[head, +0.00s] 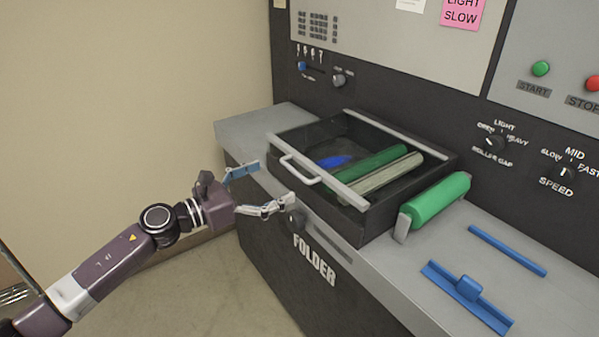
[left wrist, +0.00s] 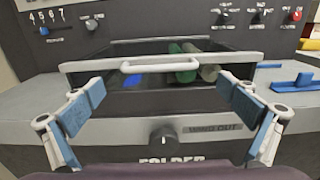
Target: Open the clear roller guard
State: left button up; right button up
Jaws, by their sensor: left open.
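The clear roller guard (head: 359,207) is a dark-framed see-through cover with a pale front bar and a light handle (head: 300,170). It sits down over a green roller (head: 376,163), a pale roller (head: 385,181) and a blue object (head: 335,161). In the left wrist view the guard's handle (left wrist: 158,65) is centred ahead, between and beyond the fingers. My left gripper (head: 262,188) is open and empty, just left of the handle and apart from it. It also shows in the left wrist view (left wrist: 160,110). My right gripper is not in view.
A green roller on a stand (head: 437,202) stands right of the guard. A blue bar (head: 507,250) and a blue handled tool (head: 468,293) lie on the grey ledge. A dark knob (left wrist: 163,139) sits on the front below the handle. Floor at left is clear.

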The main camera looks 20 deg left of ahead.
aim_at(295, 171)
pick_arm(q)
jog(key=p+x, duration=0.1)
jog(key=x, duration=0.4)
jog(key=shift+w+d+r+p, duration=0.15)
jog(key=shift+p, duration=0.15)
jog(key=shift+w+d, duration=0.15)
jog(key=shift+w, duration=0.05)
jog(key=shift+w+d, duration=0.1)
jog(key=shift+w, duration=0.05)
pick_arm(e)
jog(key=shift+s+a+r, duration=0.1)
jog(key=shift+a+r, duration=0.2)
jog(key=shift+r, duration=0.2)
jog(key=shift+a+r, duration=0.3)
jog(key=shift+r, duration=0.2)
